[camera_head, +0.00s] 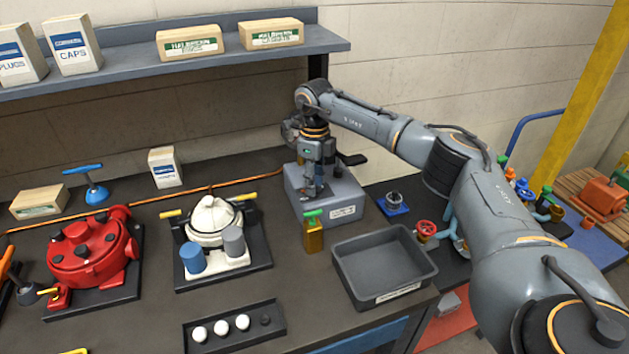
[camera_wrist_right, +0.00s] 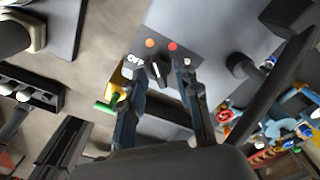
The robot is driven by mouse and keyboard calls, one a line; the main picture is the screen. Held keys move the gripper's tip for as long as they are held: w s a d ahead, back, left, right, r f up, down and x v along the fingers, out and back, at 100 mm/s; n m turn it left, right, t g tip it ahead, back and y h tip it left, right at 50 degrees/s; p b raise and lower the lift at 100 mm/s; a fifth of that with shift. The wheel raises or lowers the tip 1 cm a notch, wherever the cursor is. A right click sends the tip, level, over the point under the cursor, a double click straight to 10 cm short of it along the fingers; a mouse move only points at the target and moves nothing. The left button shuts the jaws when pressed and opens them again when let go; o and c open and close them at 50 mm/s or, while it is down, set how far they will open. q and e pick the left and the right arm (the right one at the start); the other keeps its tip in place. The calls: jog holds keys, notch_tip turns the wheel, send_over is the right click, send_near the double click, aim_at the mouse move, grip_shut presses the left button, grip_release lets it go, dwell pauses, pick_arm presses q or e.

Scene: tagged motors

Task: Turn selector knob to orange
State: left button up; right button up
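The grey control box (camera_head: 340,198) stands at the back of the bench in the head view. In the right wrist view its face (camera_wrist_right: 205,30) carries a dark selector knob (camera_wrist_right: 158,72), with an orange dot (camera_wrist_right: 150,43) and a red dot (camera_wrist_right: 172,46) beyond it. My right gripper (camera_head: 312,190) points down at the box. In the right wrist view its two fingers (camera_wrist_right: 160,70) are apart, one on each side of the knob; I cannot tell whether they touch it. The knob's exact pointing direction is unclear. My left gripper is not in view.
A green-topped brass piece (camera_head: 314,233) stands just in front of the box. An empty dark tray (camera_head: 384,266) lies to its front right. A white-lidded unit (camera_head: 214,222) and a red housing (camera_head: 92,252) stand to the left. A shelf (camera_head: 150,62) overhangs the back.

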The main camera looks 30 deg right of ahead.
notch_tip(320, 180, up, 12)
dwell(0.7)
jog(key=shift+f, duration=0.1)
dwell(0.3)
